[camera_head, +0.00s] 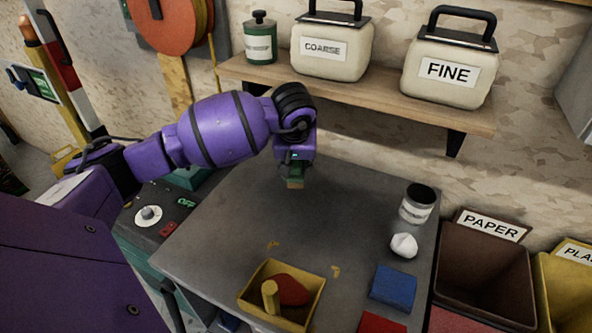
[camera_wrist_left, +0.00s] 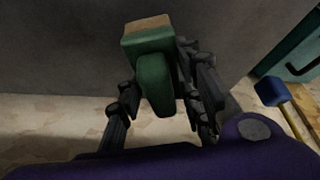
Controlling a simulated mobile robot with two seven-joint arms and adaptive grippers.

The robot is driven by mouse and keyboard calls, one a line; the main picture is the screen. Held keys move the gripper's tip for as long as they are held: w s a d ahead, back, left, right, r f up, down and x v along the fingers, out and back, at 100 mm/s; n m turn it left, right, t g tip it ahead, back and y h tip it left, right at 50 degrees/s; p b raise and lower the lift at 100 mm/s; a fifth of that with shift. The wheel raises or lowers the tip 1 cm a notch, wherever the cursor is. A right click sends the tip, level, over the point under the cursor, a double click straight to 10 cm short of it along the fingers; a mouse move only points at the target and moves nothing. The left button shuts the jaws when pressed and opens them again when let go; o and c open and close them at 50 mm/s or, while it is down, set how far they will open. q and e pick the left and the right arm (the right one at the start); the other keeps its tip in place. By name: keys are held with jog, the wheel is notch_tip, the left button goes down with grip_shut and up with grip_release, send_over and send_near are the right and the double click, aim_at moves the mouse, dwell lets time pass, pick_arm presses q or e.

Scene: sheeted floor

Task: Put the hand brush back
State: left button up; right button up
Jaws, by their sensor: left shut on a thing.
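The hand brush has a green handle and a tan bristle end. In the left wrist view the hand brush (camera_wrist_left: 152,62) sits between the fingers of my left gripper (camera_wrist_left: 160,108), which is shut on its green handle. In the head view the hand brush (camera_head: 295,182) hangs below my left gripper (camera_head: 294,168), over the back part of the grey table (camera_head: 235,225). The gripper hides much of the handle there. I cannot tell whether the bristles touch the table. My right gripper is not in view.
A yellow tray (camera_head: 246,293) with a red item and a yellow peg is at the table's front. A can (camera_head: 417,203), a white lump (camera_head: 404,245) and a blue cloth (camera_head: 394,288) are at the right. A shelf (camera_head: 375,108) overhangs behind. The table's middle is clear.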

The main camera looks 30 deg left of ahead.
aim_at(295, 176)
pick_arm(q)
notch_tip(295, 176, down, 2)
jog(key=shift+f, duration=0.2)
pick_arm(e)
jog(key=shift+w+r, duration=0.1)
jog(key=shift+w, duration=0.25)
pick_arm(q)
jog(key=shift+s+f, duration=0.1)
jog(key=shift+f, duration=0.25)
jog(key=shift+s+f+b, duration=0.2)
jog(key=shift+f+b, duration=0.15)
jog(key=o, duration=1)
jog(key=shift+d, duration=0.1)
jog(key=shift+o, duration=1.1)
jog(key=shift+f, duration=0.15)
jog(key=shift+w+f, duration=0.1)
jog(key=shift+f, duration=0.05)
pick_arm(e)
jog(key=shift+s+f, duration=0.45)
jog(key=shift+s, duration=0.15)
